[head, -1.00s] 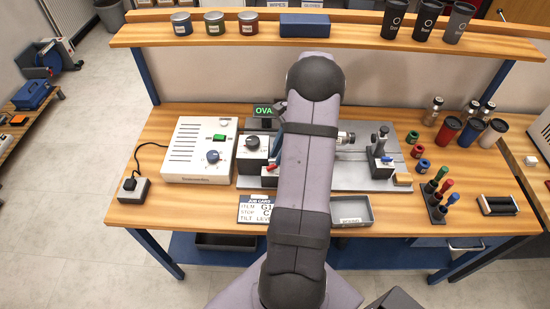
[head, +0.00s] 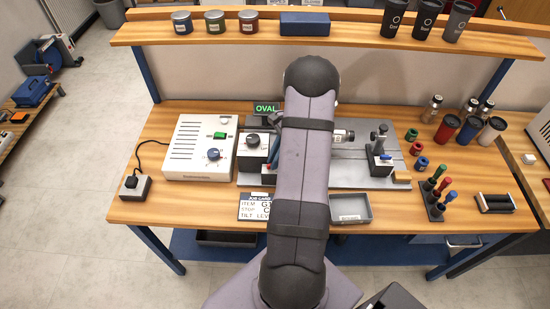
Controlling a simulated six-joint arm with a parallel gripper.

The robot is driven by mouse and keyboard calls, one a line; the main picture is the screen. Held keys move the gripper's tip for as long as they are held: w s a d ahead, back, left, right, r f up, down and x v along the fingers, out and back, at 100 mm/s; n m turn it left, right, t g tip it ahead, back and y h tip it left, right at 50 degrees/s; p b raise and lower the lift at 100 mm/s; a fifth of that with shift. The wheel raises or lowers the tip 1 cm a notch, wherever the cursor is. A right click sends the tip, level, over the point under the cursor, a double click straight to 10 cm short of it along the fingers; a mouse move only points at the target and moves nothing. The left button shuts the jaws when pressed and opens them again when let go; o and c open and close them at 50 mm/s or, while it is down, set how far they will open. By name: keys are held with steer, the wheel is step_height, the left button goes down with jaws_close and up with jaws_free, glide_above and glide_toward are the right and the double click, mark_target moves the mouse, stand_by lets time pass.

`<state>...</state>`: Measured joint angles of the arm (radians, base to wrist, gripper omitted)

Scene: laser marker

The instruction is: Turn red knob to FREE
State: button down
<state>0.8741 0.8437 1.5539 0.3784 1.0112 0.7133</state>
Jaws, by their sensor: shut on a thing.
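My arm (head: 302,165) stands across the middle of the head view and hides my gripper and the centre of the marker fixture. The red knob cannot be made out for certain. A small red part (head: 268,179) shows at the left edge of my arm, beside a thin blue part (head: 275,151); I cannot tell whether it belongs to the knob. A grey unit with a black round knob (head: 253,140) stands just left of there. A metal cylinder (head: 343,136) shows right of my arm, over the grey base plate (head: 350,178).
A white control box (head: 185,155) with a blue knob (head: 214,155) and a green switch stands left. A job card (head: 257,205) and a grey tray (head: 351,208) lie in front. Coloured rings, tumblers and tools stand right. A green display (head: 266,108) reads OVAL.

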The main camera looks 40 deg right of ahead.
steer(key=shift+m, duration=0.3)
steer(key=shift+s+r+m+t+h+p, duration=0.1)
steer(key=shift+m+t+h+p, duration=0.3)
steer(key=shift+m, duration=0.95)
steer(key=shift+s+m+t+h+p, duration=0.15)
steer(key=shift+m+t, duration=0.45)
steer(key=shift+m, duration=0.75)
steer(key=c, duration=2.1)
jaws_free()
steer(key=b+v, duration=0.2)
steer(key=v, duration=0.5)
steer(key=shift+s+a+r, duration=0.1)
steer(key=shift+r, duration=0.1)
